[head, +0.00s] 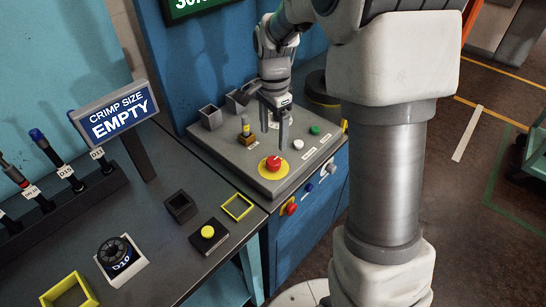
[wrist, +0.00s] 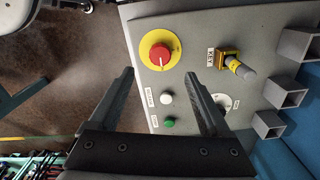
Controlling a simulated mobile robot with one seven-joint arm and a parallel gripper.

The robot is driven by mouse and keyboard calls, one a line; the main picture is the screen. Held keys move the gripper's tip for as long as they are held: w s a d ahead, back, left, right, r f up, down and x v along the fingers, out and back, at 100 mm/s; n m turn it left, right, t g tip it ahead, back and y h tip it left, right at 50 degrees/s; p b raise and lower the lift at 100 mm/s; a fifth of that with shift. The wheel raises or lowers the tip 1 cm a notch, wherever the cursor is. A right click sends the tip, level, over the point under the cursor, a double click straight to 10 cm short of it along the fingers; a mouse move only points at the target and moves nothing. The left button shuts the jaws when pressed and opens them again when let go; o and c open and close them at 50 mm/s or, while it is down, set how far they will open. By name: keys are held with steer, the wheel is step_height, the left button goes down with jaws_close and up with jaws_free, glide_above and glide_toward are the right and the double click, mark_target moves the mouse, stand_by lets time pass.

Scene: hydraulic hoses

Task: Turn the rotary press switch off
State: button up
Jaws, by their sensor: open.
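The control panel (head: 208,137) has a grey sloped top with a red mushroom knob (head: 273,163) on a yellow disc; the knob also shows in the wrist view (wrist: 159,54). A white round plate (wrist: 228,101) sits partly hidden behind one finger in the wrist view. On the panel's front side is a red switch on a yellow base (head: 291,208). I cannot tell for certain which control is the rotary press switch. My gripper (head: 274,118) is open and empty, pointing down above the panel top, its fingers also in the wrist view (wrist: 160,73).
A white button (head: 298,145), a green button (head: 314,130) and a yellow key-like piece (head: 246,128) are near my fingers. Grey open boxes (head: 211,117) stand at the panel's back. A dark table (head: 150,240) adjoins it on the left. Brown floor lies right.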

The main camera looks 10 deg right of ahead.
mark_target(273, 160)
step_height(273, 160, down, 9)
stand_by(0.3)
steer(key=shift+b, duration=0.3)
jaws_close()
